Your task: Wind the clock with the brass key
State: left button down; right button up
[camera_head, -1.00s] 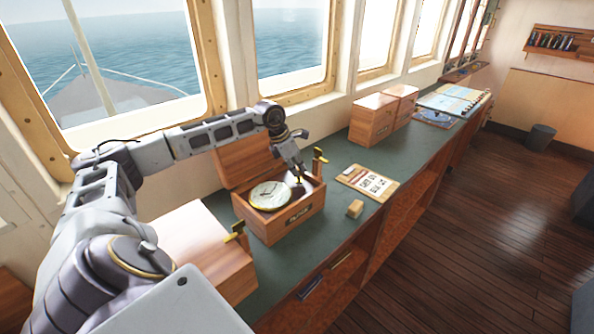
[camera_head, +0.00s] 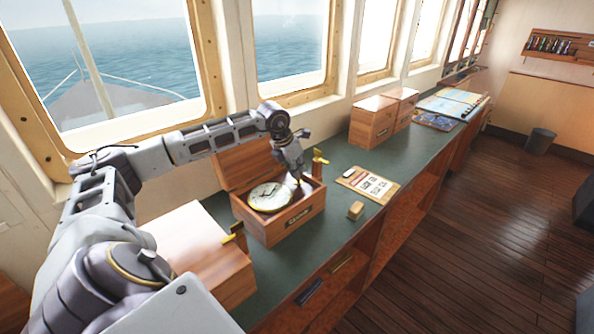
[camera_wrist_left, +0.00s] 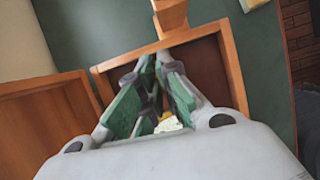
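The clock (camera_head: 269,197) has a round pale dial and lies face up in an open wooden box (camera_head: 293,222) on the green counter. My left gripper (camera_head: 298,180) points down into the right part of the box, beside the clock. In the left wrist view its green-padded fingers (camera_wrist_left: 155,66) are close together at the tips. A small yellow, brass-like patch (camera_wrist_left: 164,103) and a pale patch show between them. I cannot tell whether the yellow patch is the key or the clock's rim, or whether the fingers hold anything. My right gripper is not in view.
The box's raised lid (camera_head: 240,163) stands behind the clock. Brass fittings (camera_head: 320,160) rise beside the box. A small wooden block (camera_head: 355,210) and a clipboard (camera_head: 368,184) lie to its right. Closed wooden boxes (camera_head: 375,122) stand further along. Green counter shows between them.

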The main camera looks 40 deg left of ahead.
pick_arm(q)
jog(key=shift+r, duration=0.1)
jog(key=c, duration=1.7)
grip_release()
jog(key=shift+o, duration=0.2)
jog(key=shift+s+a+r, duration=0.1)
jog(key=shift+s+r, duration=0.15)
jog(key=shift+r, duration=0.35)
jog(key=v, duration=1)
jog(key=shift+r, duration=0.3)
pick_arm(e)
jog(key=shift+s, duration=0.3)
pick_arm(q)
jog(key=shift+s, duration=0.1)
